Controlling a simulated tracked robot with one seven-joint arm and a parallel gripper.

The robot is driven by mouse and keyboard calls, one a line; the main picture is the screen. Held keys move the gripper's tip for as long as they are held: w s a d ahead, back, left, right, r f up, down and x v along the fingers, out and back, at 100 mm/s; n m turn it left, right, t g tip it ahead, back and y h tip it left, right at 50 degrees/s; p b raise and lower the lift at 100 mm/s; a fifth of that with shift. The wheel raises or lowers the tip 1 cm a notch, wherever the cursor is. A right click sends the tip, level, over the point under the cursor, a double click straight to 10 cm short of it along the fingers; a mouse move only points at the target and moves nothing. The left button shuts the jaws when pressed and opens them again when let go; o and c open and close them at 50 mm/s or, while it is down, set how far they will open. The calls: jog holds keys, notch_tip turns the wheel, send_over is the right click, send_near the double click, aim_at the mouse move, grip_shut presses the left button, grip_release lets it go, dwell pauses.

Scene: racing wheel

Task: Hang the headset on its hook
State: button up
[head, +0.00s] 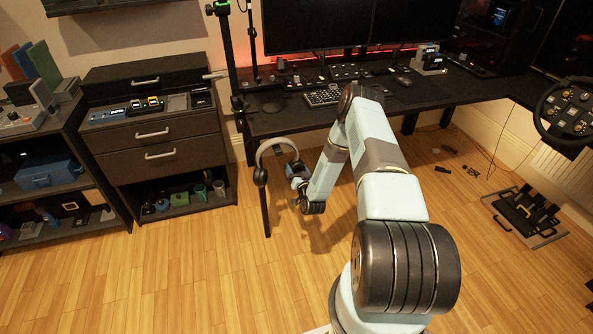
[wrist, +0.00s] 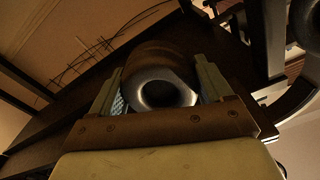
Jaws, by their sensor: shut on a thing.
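The headset (head: 277,144) shows in the head view below the desk's front edge, left of my arm. Its pale grey band arches upward, with a dark ear cup at the left end. My gripper (head: 299,184) is at the right end of the band, shut on the headset. In the wrist view, a dark round ear cup (wrist: 160,92) with a shiny ring sits between the two jaws of my gripper (wrist: 160,95). A short grey peg (head: 215,75) sticks out left from a black post by the desk; I cannot tell whether it is the hook.
The black desk (head: 430,92) carries a keyboard (head: 322,96) and monitors. A drawer cabinet (head: 150,140) stands at the left. A racing wheel (head: 575,110) and pedals (head: 525,212) are at the right. A thin black bar (head: 266,215) stands below the left ear cup.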

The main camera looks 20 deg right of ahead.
jog(key=shift+f, duration=0.95)
jog(key=o, duration=1.2)
jog(key=shift+s, duration=0.1)
jog(key=s, duration=1.3)
jog(key=shift+s+f, duration=0.25)
jog(key=shift+s, duration=0.05)
